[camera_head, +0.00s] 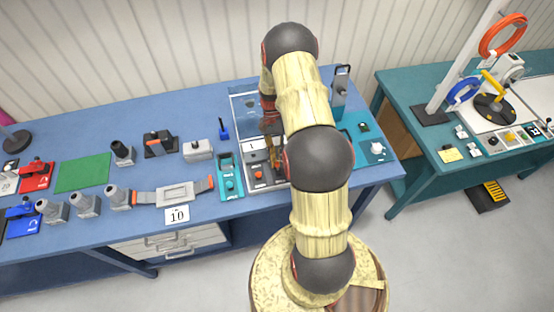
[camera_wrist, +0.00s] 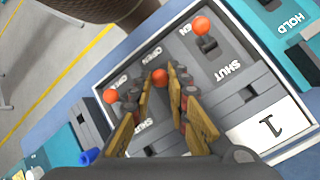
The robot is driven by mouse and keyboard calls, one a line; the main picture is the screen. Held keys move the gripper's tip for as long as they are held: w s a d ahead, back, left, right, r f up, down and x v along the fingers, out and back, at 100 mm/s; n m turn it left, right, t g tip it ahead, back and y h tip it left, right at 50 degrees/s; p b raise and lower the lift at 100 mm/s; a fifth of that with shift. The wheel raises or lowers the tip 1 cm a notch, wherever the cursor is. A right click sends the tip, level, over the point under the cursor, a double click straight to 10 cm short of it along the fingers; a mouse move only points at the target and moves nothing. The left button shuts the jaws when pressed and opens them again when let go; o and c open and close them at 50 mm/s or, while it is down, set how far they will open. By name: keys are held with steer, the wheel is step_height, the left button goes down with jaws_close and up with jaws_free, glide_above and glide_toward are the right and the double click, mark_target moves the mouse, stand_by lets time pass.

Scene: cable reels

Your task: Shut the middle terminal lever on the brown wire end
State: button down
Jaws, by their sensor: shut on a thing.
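The terminal block (camera_wrist: 245,90) is a grey unit in a pale tray, with levers topped by orange balls and printed OPEN and SHUT marks. The middle lever's orange ball (camera_wrist: 160,76) is between the tips of my gripper (camera_wrist: 160,82), which is shut on that lever. The ball lies nearer an OPEN mark than a SHUT mark. Another lever (camera_wrist: 201,25) stands to the right and one (camera_wrist: 110,96) to the left, both clear of the grip. In the head view my arm partly covers the block (camera_head: 256,183). I cannot make out the brown wire end; my fingers hide the middle slot.
A card marked 1 (camera_wrist: 270,126) lies at the block's edge. A teal HOLD fixture (camera_wrist: 285,40) is close on the right. In the head view a teal fixture (camera_head: 230,190) stands just left of the block, and a grey clamp stand (camera_head: 341,90) behind right.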

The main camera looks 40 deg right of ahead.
steer(key=c, duration=1.7)
jaws_free()
steer(key=shift+w, duration=0.1)
steer(key=v, duration=1.2)
steer(key=s+a+r+n+t+h+b, duration=0.1)
steer(key=a+r+n+t+h+b, duration=0.4)
steer(key=a+r+b, duration=0.7)
steer(key=s+a+n+t+b, duration=0.1)
steer(key=s+a+n+t, duration=0.1)
steer(key=s+a, duration=0.3)
steer(key=s+a+n+t+b, duration=0.2)
steer(key=s+a+n, duration=0.1)
steer(key=s+a, duration=0.2)
steer(key=s+a+r+n+t+b, duration=0.1)
steer(key=s+a+n+t+b, duration=0.1)
steer(key=s+a, duration=0.3)
steer(key=shift+s+a+n+y, duration=0.25)
steer(key=shift+a+n+y, duration=0.15)
steer(key=shift+a+n, duration=0.5)
